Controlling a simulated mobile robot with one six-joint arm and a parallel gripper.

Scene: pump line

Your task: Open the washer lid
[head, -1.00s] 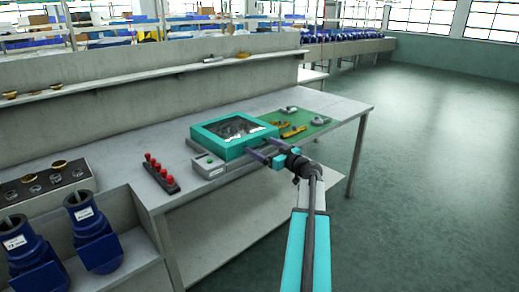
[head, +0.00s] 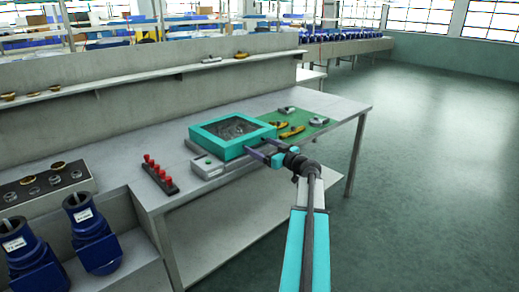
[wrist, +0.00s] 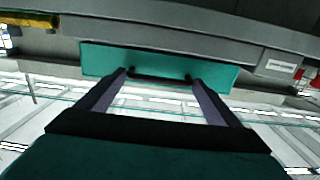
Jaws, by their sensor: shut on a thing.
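The washer is a low box on the bench with a teal-framed lid (head: 207,143) that has a clear window. The lid lies flat, apparently closed. In the wrist view the lid's teal front (wrist: 220,73) faces me, with a dark bar handle (wrist: 158,75) across it. My gripper (head: 263,152) is at the lid's front edge, on its right side in the head view. The exact contact is partly hidden.
A grey control box with a green button (head: 208,165) sits at the washer's front left. A rack of red-topped pieces (head: 160,175) is further left. A green mat (head: 303,127) with several metal and brass parts lies to the right. The floor at right is clear.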

